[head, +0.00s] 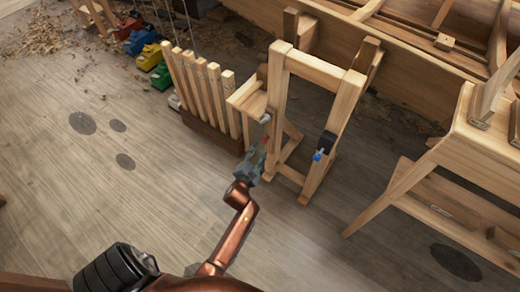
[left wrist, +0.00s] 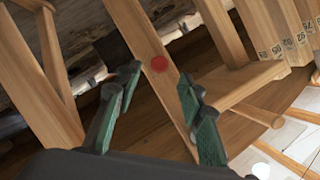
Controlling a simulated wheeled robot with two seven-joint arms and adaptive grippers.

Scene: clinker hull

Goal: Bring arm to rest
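My left gripper (head: 256,160) is in the middle of the head view, at the end of my copper-coloured arm, close to the left post of an upright wooden frame (head: 314,70). In the left wrist view its two green fingers (left wrist: 160,88) are apart with nothing held between them. Beyond the fingertips is a wooden post with a round red spot (left wrist: 159,64). Whether the fingertips touch the post I cannot tell. My right gripper is not in view.
A rack of upright wooden slats (head: 205,90) stands left of the frame. A black clamp with a blue knob (head: 319,155) is on the frame's right post. A wooden bench (head: 480,150) stands at right, the hull (head: 400,60) behind. Floor at left is mostly clear.

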